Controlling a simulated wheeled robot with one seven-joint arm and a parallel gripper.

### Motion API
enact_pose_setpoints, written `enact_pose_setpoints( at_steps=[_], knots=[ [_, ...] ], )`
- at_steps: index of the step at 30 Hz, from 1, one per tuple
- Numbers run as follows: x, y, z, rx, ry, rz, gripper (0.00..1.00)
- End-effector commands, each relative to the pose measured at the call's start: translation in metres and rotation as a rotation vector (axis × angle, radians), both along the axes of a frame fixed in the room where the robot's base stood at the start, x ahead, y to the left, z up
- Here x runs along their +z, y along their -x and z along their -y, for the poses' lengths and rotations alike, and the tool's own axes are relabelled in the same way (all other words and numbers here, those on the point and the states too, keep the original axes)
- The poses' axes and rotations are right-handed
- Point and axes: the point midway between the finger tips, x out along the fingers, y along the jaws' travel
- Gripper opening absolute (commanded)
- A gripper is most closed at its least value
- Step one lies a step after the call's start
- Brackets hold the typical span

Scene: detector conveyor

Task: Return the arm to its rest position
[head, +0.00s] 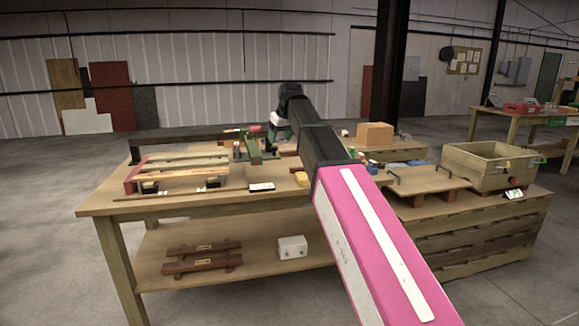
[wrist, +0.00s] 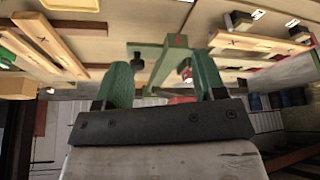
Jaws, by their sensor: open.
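My pink and black arm reaches forward over the wooden workbench (head: 110,205) in the head view. My gripper (head: 279,132) is at its far end, above the back part of the bench. In the wrist view, my gripper (wrist: 162,75) shows two green fingers spread apart, with nothing clearly held between them. A green bracket-like fixture (wrist: 172,58) shows beyond and between the fingers. In the head view the green fixture (head: 250,150) stands just left of my gripper; I cannot tell whether they touch. The arm hides part of the bench behind it.
A slatted wooden rack (head: 185,172) stands on the bench at left. A small platform with black handles (head: 425,183) and an open wooden crate (head: 485,160) stand at right. A cardboard box (head: 375,135) is behind the arm. Open floor lies left of the bench.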

Motion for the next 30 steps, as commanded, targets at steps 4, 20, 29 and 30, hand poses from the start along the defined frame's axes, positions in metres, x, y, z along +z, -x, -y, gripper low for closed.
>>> enact_pose_setpoints(
  at_steps=[4,20,29,30],
  knots=[
    [-0.017,0.002,0.007,-0.018,0.003,-0.01,0.64],
    [-0.13,0.022,0.054,-0.137,0.021,-0.085,0.64],
    [-0.248,0.066,0.108,-0.273,0.045,-0.166,0.64],
    [-0.262,0.073,0.115,-0.291,0.049,-0.178,0.64]
  ],
)
